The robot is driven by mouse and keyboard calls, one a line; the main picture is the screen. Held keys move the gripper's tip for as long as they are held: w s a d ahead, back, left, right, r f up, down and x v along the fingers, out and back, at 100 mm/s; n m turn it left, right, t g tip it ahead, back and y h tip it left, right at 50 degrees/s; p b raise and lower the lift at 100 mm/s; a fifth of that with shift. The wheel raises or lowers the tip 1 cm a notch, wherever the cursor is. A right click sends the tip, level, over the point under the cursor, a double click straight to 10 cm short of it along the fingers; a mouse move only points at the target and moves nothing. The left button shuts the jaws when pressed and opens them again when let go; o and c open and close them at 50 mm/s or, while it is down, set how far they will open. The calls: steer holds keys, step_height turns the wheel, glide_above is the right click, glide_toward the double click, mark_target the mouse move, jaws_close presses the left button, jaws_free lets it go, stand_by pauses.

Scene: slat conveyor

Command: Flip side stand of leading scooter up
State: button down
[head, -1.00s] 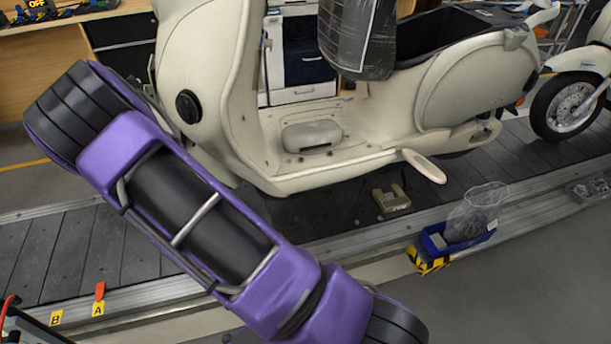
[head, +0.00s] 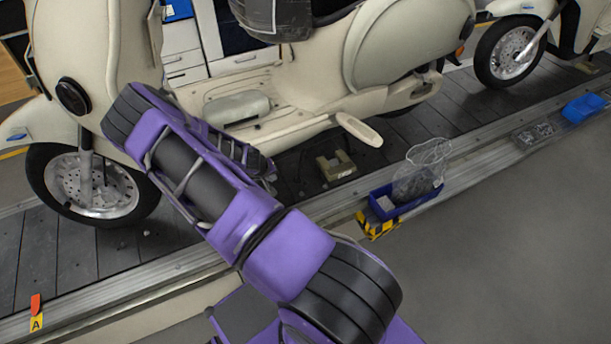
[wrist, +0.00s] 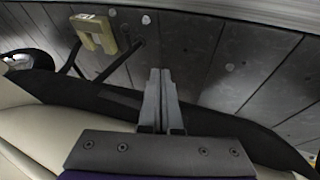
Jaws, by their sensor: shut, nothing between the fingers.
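The cream scooter (head: 270,115) stands on the slat conveyor in the head view, its front wheel at the left. In the wrist view, its cream body (wrist: 35,130) and black lower edge fill the lower left. Thin dark rods (wrist: 127,60) stick out from under it by the beige block (wrist: 95,33); one looks like the side stand, but I cannot be sure. My gripper (wrist: 160,75) is shut and empty, its fingers over the black edge and pointing at the slats, right of the rods and apart from them. In the head view my arm hides the gripper.
The beige block (head: 336,166) sits on the conveyor (head: 215,225) below the footboard. A blue bin (head: 405,203) with a clear bag stands at the conveyor's near rail. A second scooter (head: 510,50) is behind at right. Grey floor is clear at lower right.

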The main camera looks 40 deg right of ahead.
steer(key=d, duration=0.1)
steer(key=s+d, duration=0.1)
steer(key=d, duration=0.1)
steer(key=shift+s+f, duration=0.1)
steer(key=shift+s, duration=0.05)
steer(key=shift+f, duration=0.1)
steer(key=w+d+f+b, duration=0.1)
steer(key=d+f, duration=0.7)
steer(key=f, duration=0.2)
steer(key=shift+w, duration=0.25)
steer(key=shift+d, duration=0.1)
steer(key=shift+s+d+f+b, duration=0.1)
steer(key=shift+d+b, duration=0.15)
steer(key=shift+b, duration=0.3)
